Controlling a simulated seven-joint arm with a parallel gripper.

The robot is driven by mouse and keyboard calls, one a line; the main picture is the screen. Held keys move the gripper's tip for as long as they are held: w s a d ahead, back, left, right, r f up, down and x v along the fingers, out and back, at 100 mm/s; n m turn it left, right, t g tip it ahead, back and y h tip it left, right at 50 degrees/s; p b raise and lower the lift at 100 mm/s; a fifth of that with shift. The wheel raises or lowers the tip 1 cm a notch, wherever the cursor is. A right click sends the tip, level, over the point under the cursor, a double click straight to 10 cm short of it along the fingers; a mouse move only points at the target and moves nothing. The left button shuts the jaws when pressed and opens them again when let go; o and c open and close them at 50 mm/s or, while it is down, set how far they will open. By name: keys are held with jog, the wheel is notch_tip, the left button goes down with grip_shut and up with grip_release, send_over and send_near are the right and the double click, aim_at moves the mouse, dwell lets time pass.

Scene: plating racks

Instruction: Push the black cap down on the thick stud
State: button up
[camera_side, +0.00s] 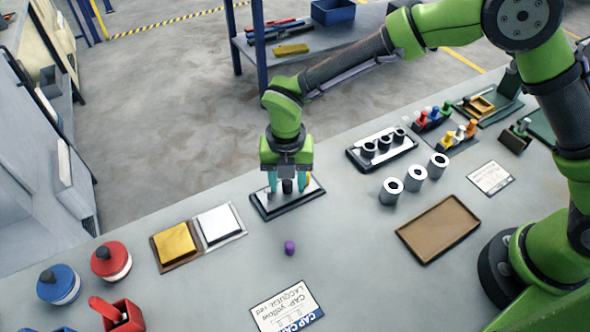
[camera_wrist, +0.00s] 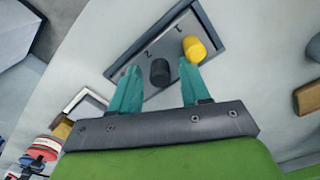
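The black cap (camera_wrist: 160,72) stands on a grey plate in a dark frame (camera_wrist: 205,22), close to a printed 2 in the wrist view. Any stud under it is hidden. A yellow cap (camera_wrist: 194,49) stands on the same plate by the printed 1. My gripper (camera_wrist: 161,80) has its teal fingers apart, with the black cap showing in the gap between them. In the side view my gripper (camera_side: 288,182) points down over the framed plate (camera_side: 262,208), and a dark piece (camera_side: 287,187) shows between the fingers. I cannot tell whether the fingers touch the cap.
A purple cap (camera_side: 290,248) lies on the bench in front of the plate. A printed card (camera_side: 287,306) lies nearer. Gold and silver plates (camera_side: 175,243) are at left. White cylinders (camera_side: 391,191), a dark rack (camera_side: 399,157) and a brown tray (camera_side: 438,228) are at right.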

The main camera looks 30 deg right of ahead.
aim_at(287, 181)
jog(key=shift+o, duration=0.2)
notch_tip(287, 181, up, 17)
dwell(0.5)
